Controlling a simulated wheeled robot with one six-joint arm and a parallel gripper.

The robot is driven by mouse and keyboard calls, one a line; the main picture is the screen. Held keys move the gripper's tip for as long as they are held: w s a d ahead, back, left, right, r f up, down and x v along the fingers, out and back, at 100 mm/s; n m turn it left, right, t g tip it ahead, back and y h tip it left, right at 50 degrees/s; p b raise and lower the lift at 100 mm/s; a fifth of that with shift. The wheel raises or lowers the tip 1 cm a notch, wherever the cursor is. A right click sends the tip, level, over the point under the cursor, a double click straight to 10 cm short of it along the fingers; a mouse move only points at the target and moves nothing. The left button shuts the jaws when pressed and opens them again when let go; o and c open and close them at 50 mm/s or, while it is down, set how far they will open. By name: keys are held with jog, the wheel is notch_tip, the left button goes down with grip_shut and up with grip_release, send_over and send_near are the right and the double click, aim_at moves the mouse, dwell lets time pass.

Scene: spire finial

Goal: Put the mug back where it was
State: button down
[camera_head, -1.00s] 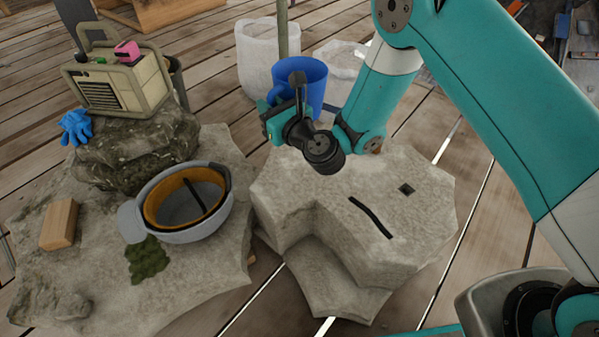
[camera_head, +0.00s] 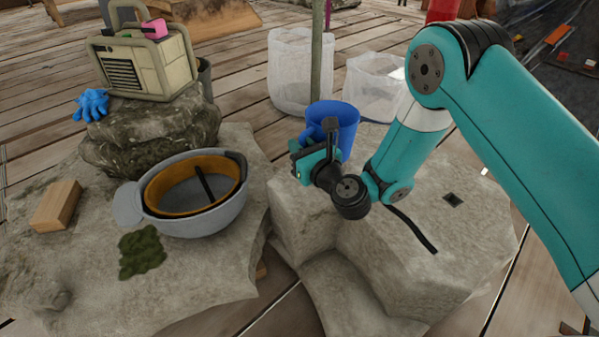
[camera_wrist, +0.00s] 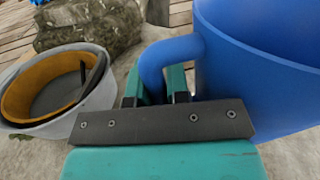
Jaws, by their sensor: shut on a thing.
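The blue mug (camera_head: 338,128) is upright at the back left of the right-hand stone block (camera_head: 400,240) in the head view. My gripper (camera_head: 312,150) is at the mug's left side and is shut on its handle. In the wrist view the mug (camera_wrist: 265,75) fills the right side, and its handle passes between my fingers (camera_wrist: 158,88). The mug's base is partly hidden by my gripper and wrist, so I cannot tell whether it touches the stone.
A grey bowl with an orange inside (camera_head: 180,215), a wooden block (camera_head: 56,205) and moss (camera_head: 141,250) lie on the left stone. A radio (camera_head: 142,60) and blue glove (camera_head: 92,104) are behind. White bins (camera_head: 300,70) stand beyond the mug.

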jog(key=shift+f+b, duration=1.95)
jog(key=shift+f, duration=0.2)
jog(key=shift+f, duration=0.2)
jog(key=c, duration=1.1)
grip_release()
jog(key=shift+r, duration=0.1)
